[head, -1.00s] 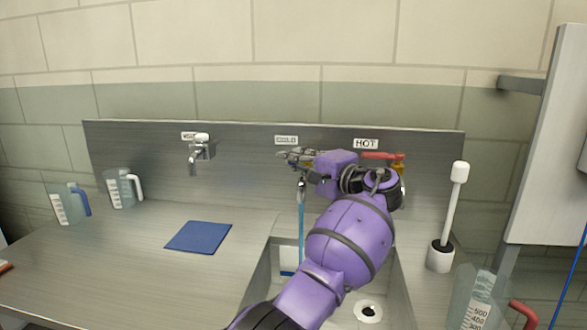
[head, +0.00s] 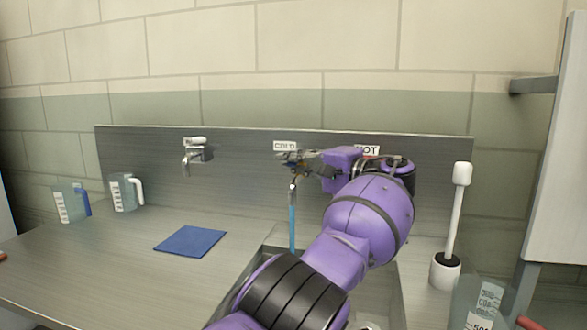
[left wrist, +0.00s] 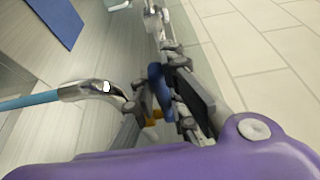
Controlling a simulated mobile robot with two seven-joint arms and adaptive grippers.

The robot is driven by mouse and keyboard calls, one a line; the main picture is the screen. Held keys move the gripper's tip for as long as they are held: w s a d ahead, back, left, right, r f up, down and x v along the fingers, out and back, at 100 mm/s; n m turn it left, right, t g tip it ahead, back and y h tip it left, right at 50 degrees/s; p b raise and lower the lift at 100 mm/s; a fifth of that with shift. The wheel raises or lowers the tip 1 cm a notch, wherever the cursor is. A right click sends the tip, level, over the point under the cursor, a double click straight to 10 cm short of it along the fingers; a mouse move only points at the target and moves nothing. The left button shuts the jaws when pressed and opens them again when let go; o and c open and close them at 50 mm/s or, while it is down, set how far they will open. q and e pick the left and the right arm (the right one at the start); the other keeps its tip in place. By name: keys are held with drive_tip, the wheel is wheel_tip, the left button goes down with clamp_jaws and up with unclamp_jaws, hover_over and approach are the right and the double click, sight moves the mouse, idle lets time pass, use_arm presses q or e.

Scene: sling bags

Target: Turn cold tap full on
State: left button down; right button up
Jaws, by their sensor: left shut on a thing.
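The cold tap sits on the steel backsplash under the COLD label (head: 285,146). Its chrome spout (left wrist: 90,90) shows in the left wrist view, with a blue stream of water (head: 292,222) running from it into the sink. My left gripper (head: 290,158) is at the tap, just below the label. In the left wrist view the fingers are shut on the blue tap handle (left wrist: 158,85), which lies partly hidden between them. In the head view the gripper covers most of the tap body and the handle. My right gripper is not in view.
My left arm crosses the sink and hides the hot tap and part of the HOT label (head: 371,150). Another chrome tap (head: 195,152) is at left. Measuring jugs (head: 124,193), a blue mat (head: 190,241) and a white brush in its holder (head: 446,270) stand around the sink.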

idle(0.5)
use_arm(q)
drive_tip(key=c, duration=1.8)
unclamp_jaws()
drive_tip(key=shift+o, duration=0.2)
drive_tip(key=v, duration=1.2)
